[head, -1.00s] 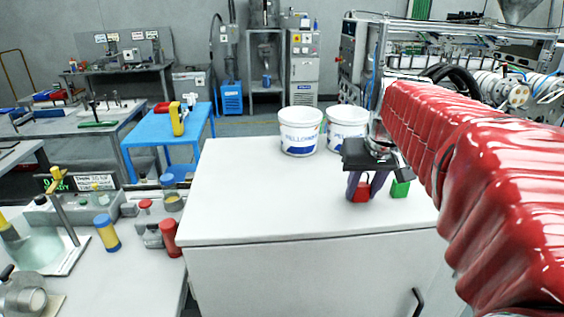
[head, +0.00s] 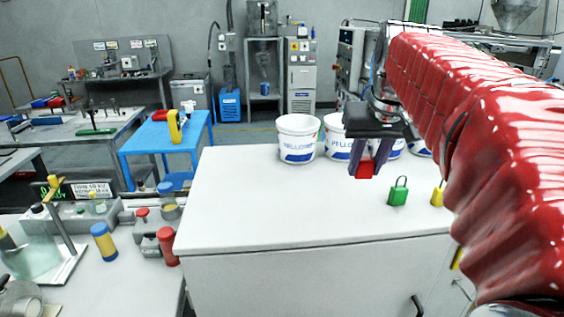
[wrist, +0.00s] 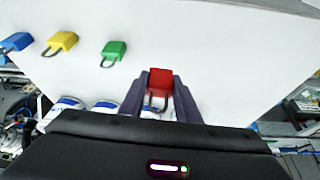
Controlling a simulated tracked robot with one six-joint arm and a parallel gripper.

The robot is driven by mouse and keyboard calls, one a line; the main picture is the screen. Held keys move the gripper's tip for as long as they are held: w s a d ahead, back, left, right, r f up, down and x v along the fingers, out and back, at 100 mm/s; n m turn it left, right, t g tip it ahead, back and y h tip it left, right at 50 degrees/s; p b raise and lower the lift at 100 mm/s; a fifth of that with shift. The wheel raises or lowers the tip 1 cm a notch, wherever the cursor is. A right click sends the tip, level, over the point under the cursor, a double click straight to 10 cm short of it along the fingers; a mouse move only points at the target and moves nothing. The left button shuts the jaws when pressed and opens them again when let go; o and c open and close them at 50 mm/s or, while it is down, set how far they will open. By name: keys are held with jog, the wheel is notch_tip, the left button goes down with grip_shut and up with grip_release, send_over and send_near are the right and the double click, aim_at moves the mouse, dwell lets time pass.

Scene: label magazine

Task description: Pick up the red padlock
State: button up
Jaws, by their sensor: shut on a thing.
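The red padlock (head: 367,168) is between the two purple fingers of my gripper (head: 369,172), which is shut on it. In the head view it appears held above the white cabinet top, in front of the white buckets. The wrist view also shows the red padlock (wrist: 160,82) between the fingertips (wrist: 160,80), with its shackle toward my gripper. Part of the padlock is hidden by the fingers in the head view.
A green padlock (head: 398,192) and a yellow padlock (head: 437,195) stand to the right on the white cabinet top (head: 270,205). A blue padlock (wrist: 16,42) shows in the wrist view. White buckets (head: 298,138) stand behind. The left of the top is clear.

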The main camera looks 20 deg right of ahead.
jog(key=shift+r, duration=0.9)
dwell(0.6)
